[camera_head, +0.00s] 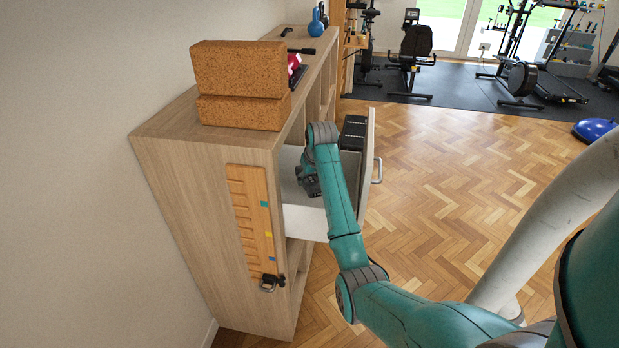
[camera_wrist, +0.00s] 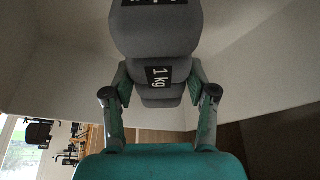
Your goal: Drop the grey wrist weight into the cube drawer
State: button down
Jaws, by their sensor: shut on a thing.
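The grey wrist weight (camera_wrist: 155,38) shows a "1 kg" label in the wrist view. My gripper (camera_wrist: 157,78) is shut on it, with one finger on each side. In the head view my gripper (camera_head: 309,184) is inside the outline of the open drawer (camera_head: 304,221), near its left end. The weight cannot be told apart there from the gripper and arm. The drawer has pale inner walls and is pulled out of the wooden shelf unit. Its height above the drawer floor is unclear.
The drawer front bears a metal handle (camera_head: 377,170). Cork blocks (camera_head: 240,82) and a blue kettlebell (camera_head: 316,22) stand on the shelf unit (camera_head: 185,150).

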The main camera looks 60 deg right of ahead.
jog(key=shift+r, duration=0.1)
jog(key=shift+c, duration=1.3)
grip_release()
jog(key=shift+v, duration=3.75)
